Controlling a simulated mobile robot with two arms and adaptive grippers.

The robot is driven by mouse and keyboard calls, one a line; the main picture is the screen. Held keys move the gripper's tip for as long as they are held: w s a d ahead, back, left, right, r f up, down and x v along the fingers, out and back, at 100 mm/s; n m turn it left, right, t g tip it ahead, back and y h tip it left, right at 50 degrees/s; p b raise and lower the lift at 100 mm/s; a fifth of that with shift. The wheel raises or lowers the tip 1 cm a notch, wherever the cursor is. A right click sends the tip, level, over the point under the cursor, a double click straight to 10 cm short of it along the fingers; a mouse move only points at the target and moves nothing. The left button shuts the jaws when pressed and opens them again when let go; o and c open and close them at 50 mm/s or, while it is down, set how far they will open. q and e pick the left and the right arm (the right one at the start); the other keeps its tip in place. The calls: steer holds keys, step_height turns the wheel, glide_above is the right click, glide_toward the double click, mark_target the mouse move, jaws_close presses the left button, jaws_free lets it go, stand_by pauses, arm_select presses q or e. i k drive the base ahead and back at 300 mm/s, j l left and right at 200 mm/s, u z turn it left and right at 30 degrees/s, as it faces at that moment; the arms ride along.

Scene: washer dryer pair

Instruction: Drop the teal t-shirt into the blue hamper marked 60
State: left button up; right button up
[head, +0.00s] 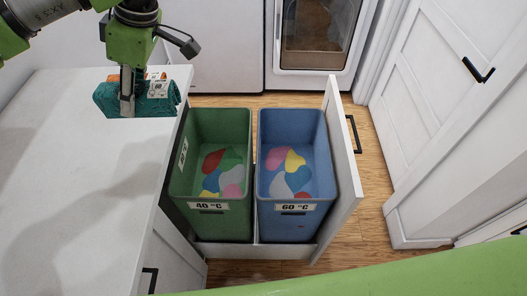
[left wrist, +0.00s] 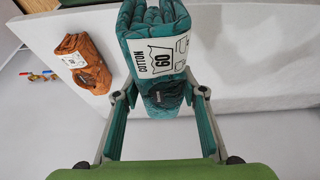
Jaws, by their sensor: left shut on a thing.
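The teal t-shirt (head: 108,99) is a folded bundle at the far end of the white counter in the head view. Its white label reading COTTON 60 shows in the left wrist view (left wrist: 160,57). My left gripper (head: 127,108) points down and is shut on the t-shirt, whose bundle sits between the fingers in the left wrist view (left wrist: 160,95). I cannot tell whether it is clear of the counter. The blue hamper (head: 327,180) marked 60 °C stands in the pulled-out drawer, right of the gripper, with colourful patches inside. My right gripper is not in view.
A green hamper (head: 180,190) marked 40 °C stands between the counter (head: 80,200) and the blue hamper. An orange folded garment (left wrist: 84,62) with a label lies beside the t-shirt. The drawer front (head: 342,150) rises right of the blue hamper.

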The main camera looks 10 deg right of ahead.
mark_target(284, 181)
steer(key=l+z, duration=0.1)
steer(key=l, duration=0.25)
steer(key=i+l+z, duration=0.1)
steer(key=l, duration=0.25)
steer(key=i+l+z, duration=0.1)
steer(key=l, duration=0.2)
steer(key=i+l+z, duration=0.1)
steer(key=l, duration=0.25)
steer(key=i, duration=0.05)
